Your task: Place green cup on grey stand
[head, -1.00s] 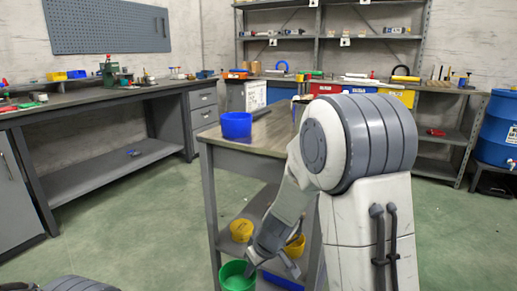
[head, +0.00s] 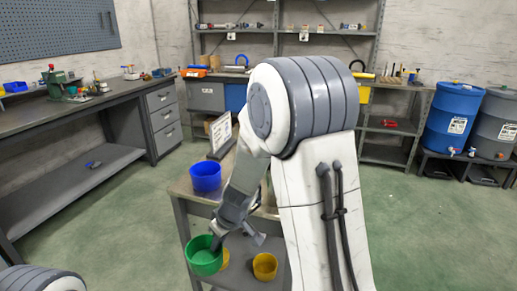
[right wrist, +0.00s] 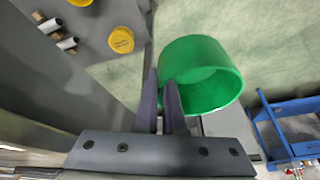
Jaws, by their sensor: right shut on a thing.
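The green cup (head: 203,260) is in my right gripper (head: 217,240), just outside the front left corner of the grey-framed cart. It also shows in the right wrist view (right wrist: 195,55), where the two fingers (right wrist: 160,103) are closed at its left wall. The cup's open mouth shows in both views. I cannot make out a separate grey stand for certain; the grey cart (head: 185,230) is the nearest grey piece. My right arm hides part of the cart. My left gripper is out of the picture.
A blue cup (head: 205,178) stands on the cart's top, with a sign (head: 221,136) behind it. Two yellow cups (head: 265,266) (head: 225,258) are on the lower shelf. A long workbench (head: 60,120) is at left. The green floor (head: 130,210) between is clear.

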